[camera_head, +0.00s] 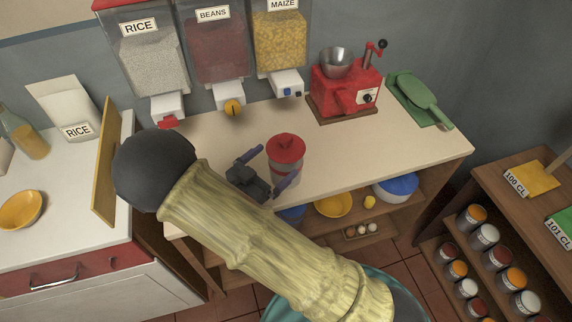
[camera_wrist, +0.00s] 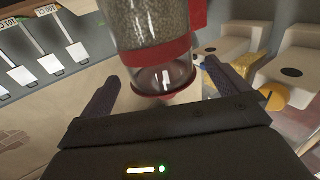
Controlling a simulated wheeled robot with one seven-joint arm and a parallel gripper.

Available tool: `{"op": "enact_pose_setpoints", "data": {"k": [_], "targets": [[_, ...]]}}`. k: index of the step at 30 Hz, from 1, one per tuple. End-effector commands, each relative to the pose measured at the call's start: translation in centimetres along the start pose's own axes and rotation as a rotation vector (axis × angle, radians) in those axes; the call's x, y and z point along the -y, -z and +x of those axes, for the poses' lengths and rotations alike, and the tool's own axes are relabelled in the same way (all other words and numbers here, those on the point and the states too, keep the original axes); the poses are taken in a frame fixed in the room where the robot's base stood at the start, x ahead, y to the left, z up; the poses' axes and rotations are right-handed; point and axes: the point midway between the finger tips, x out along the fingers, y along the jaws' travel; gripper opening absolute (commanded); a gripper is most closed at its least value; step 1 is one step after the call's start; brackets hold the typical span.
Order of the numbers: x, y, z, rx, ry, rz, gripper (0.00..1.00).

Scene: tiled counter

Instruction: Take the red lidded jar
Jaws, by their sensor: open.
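The red lidded jar (camera_head: 286,158) stands on the pale counter (camera_head: 380,140) near its front edge, with its red lid on top. My gripper (camera_head: 276,164) is open, with one finger on the left side of the jar and one at its lower right. In the wrist view the jar (camera_wrist: 160,20) shows grainy grey contents, a red band and a clear section with a red rim. There it lies between and just beyond the open fingers of my gripper (camera_wrist: 162,78). I cannot tell whether either finger touches it.
Rice (camera_head: 150,65), beans (camera_head: 214,45) and maize (camera_head: 280,40) dispensers hang on the wall behind. A red grinder (camera_head: 345,92) and a green scoop (camera_head: 415,95) stand at the back right. The counter right of the jar is clear. A wooden board (camera_head: 106,165) stands at the left.

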Motion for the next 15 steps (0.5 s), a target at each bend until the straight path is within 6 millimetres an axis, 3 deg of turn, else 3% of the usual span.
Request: {"op": "enact_pose_setpoints", "data": {"k": [9, 15], "targets": [[-0.1, 0.2, 4.3, -0.001, -0.003, -0.001, 1.0], [-0.1, 0.1, 4.9, 0.001, 0.0, -0.001, 1.0]]}}
